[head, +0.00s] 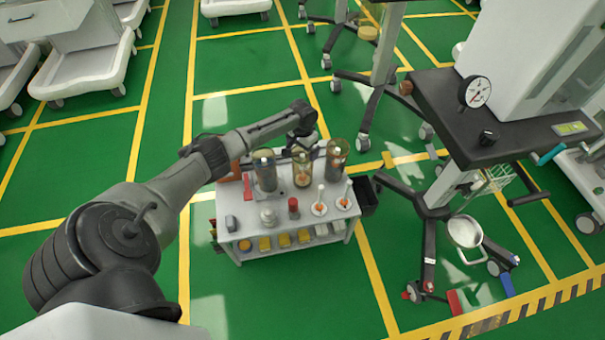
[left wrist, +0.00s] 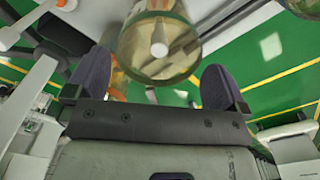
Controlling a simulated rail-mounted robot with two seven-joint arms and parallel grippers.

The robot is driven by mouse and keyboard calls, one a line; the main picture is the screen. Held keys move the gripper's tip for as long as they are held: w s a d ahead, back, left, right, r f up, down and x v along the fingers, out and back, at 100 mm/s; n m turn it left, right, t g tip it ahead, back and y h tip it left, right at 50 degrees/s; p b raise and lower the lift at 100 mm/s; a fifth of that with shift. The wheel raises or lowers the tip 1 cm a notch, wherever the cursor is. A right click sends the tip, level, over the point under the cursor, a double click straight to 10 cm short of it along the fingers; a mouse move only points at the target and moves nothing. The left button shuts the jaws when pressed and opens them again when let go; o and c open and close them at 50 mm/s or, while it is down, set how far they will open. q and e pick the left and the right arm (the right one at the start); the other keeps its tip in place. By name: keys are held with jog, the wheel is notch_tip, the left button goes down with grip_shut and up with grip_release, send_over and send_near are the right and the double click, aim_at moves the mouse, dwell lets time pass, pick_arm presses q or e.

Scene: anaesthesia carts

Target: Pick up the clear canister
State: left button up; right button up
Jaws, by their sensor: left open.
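Three see-through canisters stand in a row at the back of a small white cart's top (head: 245,222). The middle one, a clear canister (head: 302,172) with a yellowish tint, has something orange and white inside. In the left wrist view my left gripper (left wrist: 157,82) is open, and a tinted clear canister (left wrist: 160,68) shows ahead, between and just beyond the fingertips. My right gripper is out of view.
A red-capped bottle (head: 293,208), a white jar (head: 268,217) and two white sticks on round bases stand along the cart's front. A black bin (head: 367,196) hangs at the right end. A dark-topped machine (head: 450,120) stands to the right.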

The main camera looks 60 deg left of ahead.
aim_at(302, 155)
pick_arm(q)
jog(key=shift+s+d+f+b, duration=0.1)
jog(key=shift+s+f+b, duration=0.05)
jog(key=shift+f+b, duration=2.4)
jog(key=shift+f+p, duration=0.35)
jog(key=shift+p, duration=0.2)
jog(key=shift+c, duration=0.2)
jog(key=c, duration=1.2)
